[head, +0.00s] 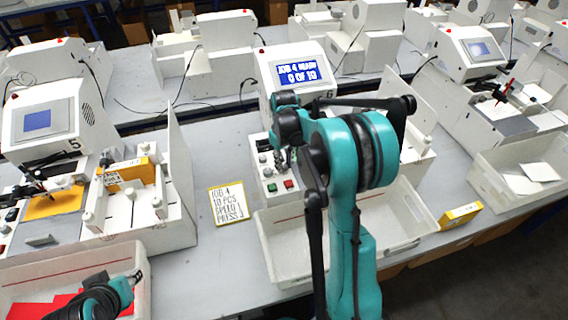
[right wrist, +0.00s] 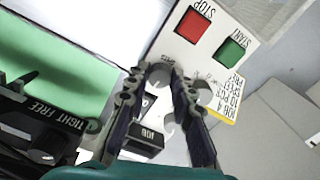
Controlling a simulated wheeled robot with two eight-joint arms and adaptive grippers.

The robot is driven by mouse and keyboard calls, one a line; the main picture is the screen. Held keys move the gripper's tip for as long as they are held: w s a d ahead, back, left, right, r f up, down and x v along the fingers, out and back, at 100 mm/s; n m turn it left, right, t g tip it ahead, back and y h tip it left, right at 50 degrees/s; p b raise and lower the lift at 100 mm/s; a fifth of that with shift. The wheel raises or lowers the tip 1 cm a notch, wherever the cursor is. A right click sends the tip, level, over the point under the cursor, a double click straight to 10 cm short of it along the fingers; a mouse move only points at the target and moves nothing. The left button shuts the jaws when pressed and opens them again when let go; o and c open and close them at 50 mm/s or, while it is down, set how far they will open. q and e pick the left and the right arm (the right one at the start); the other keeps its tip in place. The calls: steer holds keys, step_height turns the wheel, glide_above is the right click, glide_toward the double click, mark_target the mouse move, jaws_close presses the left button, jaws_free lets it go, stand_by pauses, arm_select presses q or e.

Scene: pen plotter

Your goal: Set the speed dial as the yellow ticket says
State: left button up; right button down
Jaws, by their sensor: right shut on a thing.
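The yellow-edged ticket (head: 229,203) lies on the table left of the middle plotter's control panel (head: 264,177). My right gripper (head: 283,158) is down at the panel. In the right wrist view its fingertips (right wrist: 160,72) are closed around a small pale dial, mostly hidden; I cannot read which dial it is. My left gripper (head: 97,290) is at the lower left, its fingers unclear.
The panel has a red stop button (right wrist: 193,26) and a green start button (right wrist: 232,50) close to my right fingers. A white bin (head: 280,250) stands in front. Another plotter (head: 50,115) stands at left.

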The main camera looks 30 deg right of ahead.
mark_target(284, 165)
steer(key=n, duration=0.4)
steer(key=shift+n, duration=0.4)
stand_by(0.4)
steer(key=c, duration=1.6)
jaws_free()
step_height(284, 165, up, 12)
